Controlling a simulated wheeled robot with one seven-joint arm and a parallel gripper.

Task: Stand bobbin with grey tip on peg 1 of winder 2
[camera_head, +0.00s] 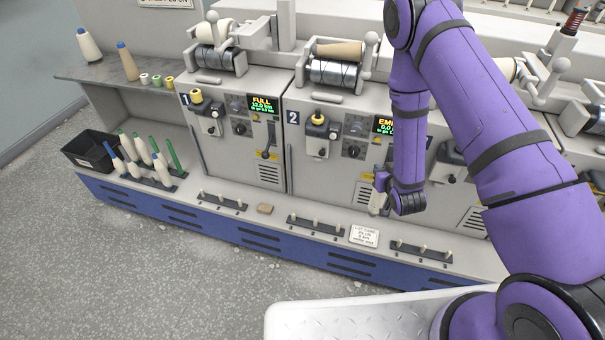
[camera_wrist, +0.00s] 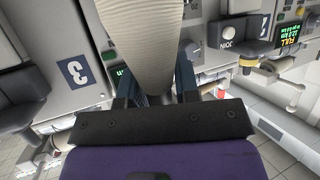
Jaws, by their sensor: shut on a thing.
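My gripper (camera_wrist: 156,82) is shut on a cream, ribbed bobbin (camera_wrist: 143,38), which rises out of the top of the wrist view. Winder 2 has a yellow-topped holder and a lit display partly hidden by my arm. A dark strip with short pale pegs (camera_head: 316,224) lies on the ledge below winder 2. Its pegs look bare.
Winder 1 (camera_head: 235,135) shows FULL, with its peg strip (camera_head: 221,202) below. Another peg strip (camera_head: 420,251) lies to the right. A white card (camera_head: 364,236) and a tan block (camera_head: 265,209) lie between strips. Several bobbins (camera_head: 160,165) stand beside a black bin (camera_head: 88,148).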

